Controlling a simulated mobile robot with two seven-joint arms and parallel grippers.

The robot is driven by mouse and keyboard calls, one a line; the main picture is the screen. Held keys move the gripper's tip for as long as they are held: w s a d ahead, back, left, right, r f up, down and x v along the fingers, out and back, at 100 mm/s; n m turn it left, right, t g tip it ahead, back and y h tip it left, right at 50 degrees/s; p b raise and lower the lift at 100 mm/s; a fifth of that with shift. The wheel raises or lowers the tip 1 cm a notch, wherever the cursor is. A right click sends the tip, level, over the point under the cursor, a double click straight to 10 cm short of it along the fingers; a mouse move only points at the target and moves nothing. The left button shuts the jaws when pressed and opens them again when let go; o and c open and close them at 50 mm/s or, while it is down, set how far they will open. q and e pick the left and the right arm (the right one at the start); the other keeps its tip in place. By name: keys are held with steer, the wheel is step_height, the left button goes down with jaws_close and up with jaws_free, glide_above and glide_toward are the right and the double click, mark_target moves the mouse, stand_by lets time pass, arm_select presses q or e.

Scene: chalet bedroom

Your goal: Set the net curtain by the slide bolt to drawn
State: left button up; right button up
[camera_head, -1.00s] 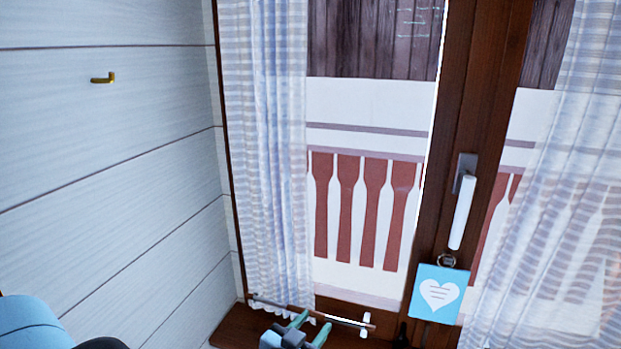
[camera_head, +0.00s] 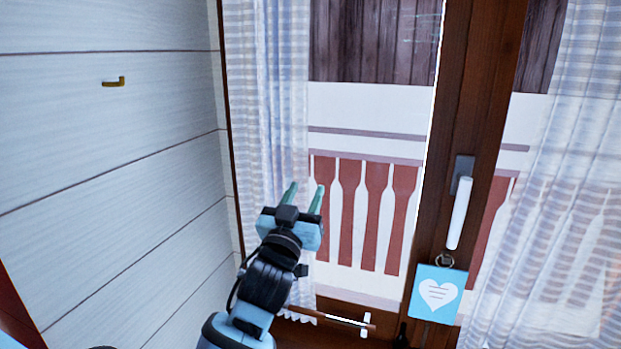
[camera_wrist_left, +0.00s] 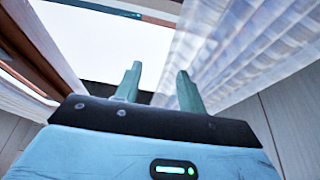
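A net curtain (camera_head: 266,110), pale with bluish stripes, hangs gathered at the left side of the left window pane. A second net curtain (camera_head: 560,200) hangs over the right pane. My left gripper (camera_head: 304,197) is raised in front of the left curtain's right edge, its two green fingers apart and empty. In the left wrist view the gripper (camera_wrist_left: 158,88) is also open, with sheer fabric (camera_wrist_left: 225,55) to the right of its fingers. Whether it touches the curtain I cannot tell. A thin bar (camera_head: 342,320) with a white end piece lies low by the sill; I cannot tell whether it is the slide bolt. My right gripper is not in view.
A white window handle (camera_head: 460,212) sits on the brown frame (camera_head: 478,105), with a blue heart tag (camera_head: 436,293) hanging below it. A brass hook (camera_head: 114,82) is on the white plank wall (camera_head: 110,140) at left. The pane right of the left curtain is uncovered.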

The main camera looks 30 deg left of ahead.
mark_target(311, 182)
arm_select(q)
steer(key=shift+x, duration=2.55)
jaws_close()
